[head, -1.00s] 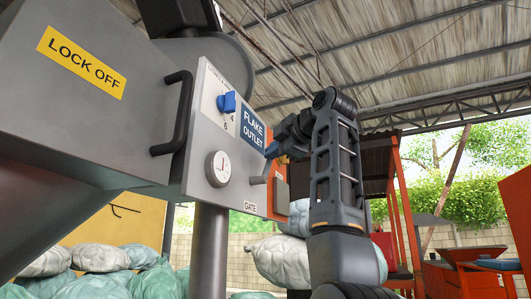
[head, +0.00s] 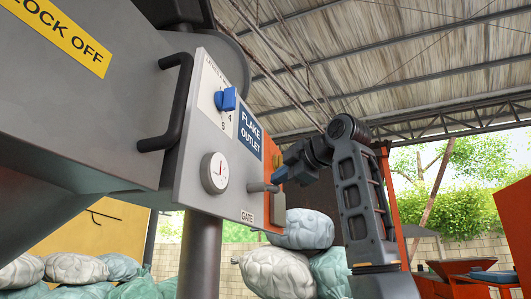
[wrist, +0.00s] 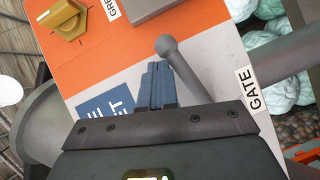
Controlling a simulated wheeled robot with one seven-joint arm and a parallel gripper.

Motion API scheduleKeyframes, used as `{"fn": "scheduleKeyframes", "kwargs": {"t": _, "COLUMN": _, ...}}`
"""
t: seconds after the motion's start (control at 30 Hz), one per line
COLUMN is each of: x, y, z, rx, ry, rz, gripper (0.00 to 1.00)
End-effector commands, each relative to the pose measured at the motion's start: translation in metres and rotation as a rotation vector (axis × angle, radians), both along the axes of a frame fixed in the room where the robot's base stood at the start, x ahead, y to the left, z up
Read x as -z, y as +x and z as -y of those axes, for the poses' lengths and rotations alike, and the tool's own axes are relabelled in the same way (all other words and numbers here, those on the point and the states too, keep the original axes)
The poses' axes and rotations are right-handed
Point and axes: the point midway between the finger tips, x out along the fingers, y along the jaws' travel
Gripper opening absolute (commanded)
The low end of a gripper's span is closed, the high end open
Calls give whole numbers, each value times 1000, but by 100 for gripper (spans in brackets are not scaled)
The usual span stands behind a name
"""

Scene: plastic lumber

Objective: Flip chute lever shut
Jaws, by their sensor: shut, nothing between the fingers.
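The chute lever (head: 262,187) is a short grey rod with a ball end on the lower part of the flake outlet panel, above the GATE label. In the wrist view the lever (wrist: 188,72) slants from its ball, near the top middle, down toward the GATE label (wrist: 249,90). My gripper (head: 280,176) is shut and empty, just above and right of the lever in the head view. In the wrist view my gripper's fingers (wrist: 158,68) are together just left of the rod. Whether they touch it I cannot tell. The lever's lower end is hidden behind my gripper.
The panel (head: 196,140) also carries a blue switch (head: 227,100), a round gauge (head: 214,172) and a yellow knob (wrist: 64,20). A black handle (head: 176,105) stands out on the left. Pale sacks (head: 275,272) lie below.

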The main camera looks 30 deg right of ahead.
Motion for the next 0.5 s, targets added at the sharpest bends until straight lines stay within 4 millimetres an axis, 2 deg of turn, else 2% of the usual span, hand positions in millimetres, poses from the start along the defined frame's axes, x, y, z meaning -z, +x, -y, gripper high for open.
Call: {"fn": "scheduleKeyframes", "kwargs": {"t": 0.5, "x": 11, "y": 2, "z": 6, "rx": 2, "ry": 129, "rz": -95, "gripper": 0}}
